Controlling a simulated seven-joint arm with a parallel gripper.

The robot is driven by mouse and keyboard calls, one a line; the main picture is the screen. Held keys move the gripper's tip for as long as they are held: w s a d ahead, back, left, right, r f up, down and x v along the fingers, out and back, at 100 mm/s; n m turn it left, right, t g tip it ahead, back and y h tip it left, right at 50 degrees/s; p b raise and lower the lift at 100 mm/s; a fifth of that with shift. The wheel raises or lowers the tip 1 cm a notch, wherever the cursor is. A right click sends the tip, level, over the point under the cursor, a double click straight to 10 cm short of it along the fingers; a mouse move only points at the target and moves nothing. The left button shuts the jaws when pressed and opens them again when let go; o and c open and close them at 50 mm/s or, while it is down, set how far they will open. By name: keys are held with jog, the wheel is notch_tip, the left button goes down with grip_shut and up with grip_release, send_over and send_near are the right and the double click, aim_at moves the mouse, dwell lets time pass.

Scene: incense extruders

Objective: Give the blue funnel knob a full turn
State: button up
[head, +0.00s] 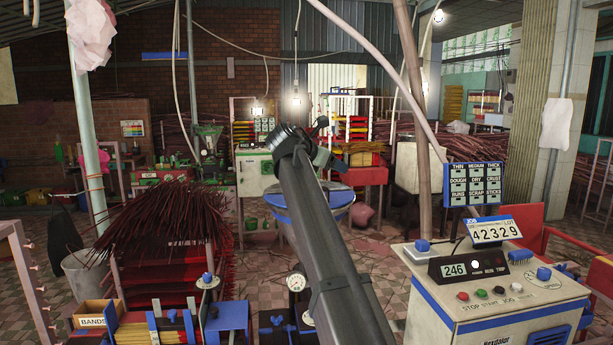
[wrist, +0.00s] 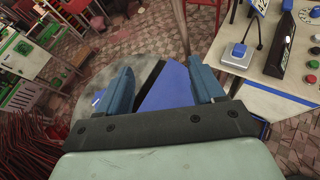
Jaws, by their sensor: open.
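My gripper (head: 334,147) is raised over the middle of the room, at the end of my dark arm. In the wrist view its two blue-grey fingers (wrist: 162,68) are apart. A blue wedge-shaped surface (wrist: 168,90) shows between them; I cannot tell whether it touches them or which part it belongs to. A round blue-rimmed vessel (head: 336,207) stands behind and below my arm, partly hidden by it. A small blue knob (head: 207,277) sits on a pale disc at lower left. I cannot tell for sure which blue part is the funnel knob.
A white console (head: 470,310) with coloured buttons, a blue knob (head: 422,246) and number displays stands at right. A dial gauge (head: 296,282) stands at bottom centre. Dark red incense bundles (head: 165,225) fill the left. Leaning poles (head: 412,90) rise behind the console. Tiled floor shows between.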

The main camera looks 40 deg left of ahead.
jog(key=w+d+r+m+g+y, duration=0.2)
jog(key=w+r+m+g, duration=0.35)
jog(key=w, duration=0.75)
jog(key=s+a+r+m+g+y, duration=0.1)
jog(key=s+a+m+g+y, duration=0.4)
jog(key=s+a+m, duration=0.6)
jog(key=w+a+f, duration=0.1)
jog(key=f, duration=0.3)
jog(key=w+f+m+g, duration=0.1)
jog(key=f, duration=0.3)
jog(key=w+a+f+m+h, duration=0.1)
jog(key=f, duration=0.3)
jog(key=shift+a+f, duration=0.25)
jog(key=shift+a, duration=0.1)
jog(key=c, duration=1.1)
